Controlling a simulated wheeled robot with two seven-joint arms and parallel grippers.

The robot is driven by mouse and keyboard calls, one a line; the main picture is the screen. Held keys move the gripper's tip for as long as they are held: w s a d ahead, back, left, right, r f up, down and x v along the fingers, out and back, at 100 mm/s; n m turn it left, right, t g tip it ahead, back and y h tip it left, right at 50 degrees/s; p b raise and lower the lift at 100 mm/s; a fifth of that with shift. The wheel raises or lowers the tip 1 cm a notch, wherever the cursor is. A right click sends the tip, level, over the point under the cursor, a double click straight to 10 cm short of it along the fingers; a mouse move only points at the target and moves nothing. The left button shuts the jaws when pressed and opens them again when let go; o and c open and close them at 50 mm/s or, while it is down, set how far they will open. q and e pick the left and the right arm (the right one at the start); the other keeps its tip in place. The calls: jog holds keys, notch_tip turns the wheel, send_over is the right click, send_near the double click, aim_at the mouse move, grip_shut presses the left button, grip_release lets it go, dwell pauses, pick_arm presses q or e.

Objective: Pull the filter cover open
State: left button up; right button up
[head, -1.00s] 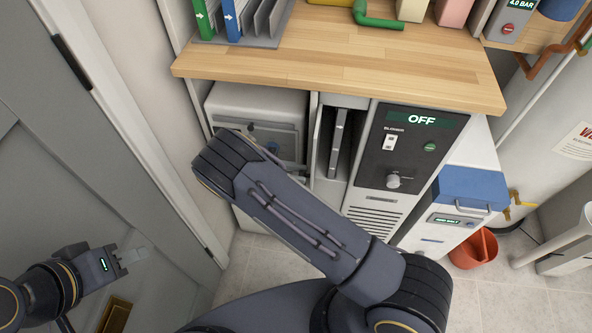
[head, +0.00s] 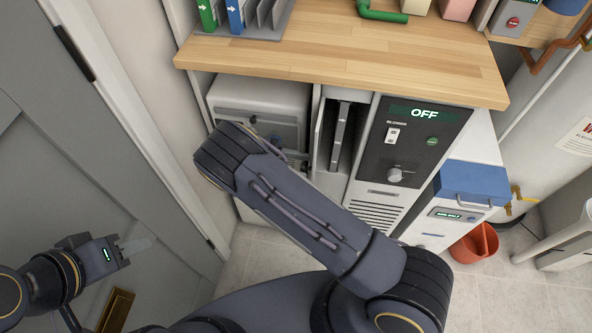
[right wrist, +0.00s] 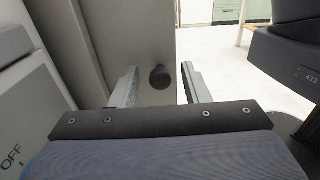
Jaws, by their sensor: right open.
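In the head view, a narrow filter bay (head: 345,135) beside the blower panel stands uncovered. A thin pale panel, seemingly the filter cover (head: 317,130), stands edge-on at the bay's left side, swung outward. In the right wrist view, a flat grey-beige panel (right wrist: 142,35), probably this cover, carries a dark round knob (right wrist: 160,77). My right gripper (right wrist: 160,84) is open, its fingers on either side of the knob; contact cannot be told. In the head view my right arm hides this gripper. My left gripper (head: 137,244) is by the grey door, with nothing seen in it.
The blower control panel (head: 412,140) reads OFF. A wooden worktop (head: 340,60) overhangs the units. A white unit (head: 262,95) stands left of the bay. A blue-lidded box (head: 472,183) and a red bucket (head: 474,243) stand at right. A grey door (head: 60,180) borders the left.

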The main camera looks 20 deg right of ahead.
jog(key=s+a+r+p, duration=0.3)
jog(key=s+a+r, duration=0.1)
jog(key=s+r, duration=0.8)
jog(key=shift+s+r+p, duration=0.35)
jog(key=shift+s+p, duration=0.05)
jog(key=shift+s, duration=0.35)
jog(key=shift+a, duration=0.1)
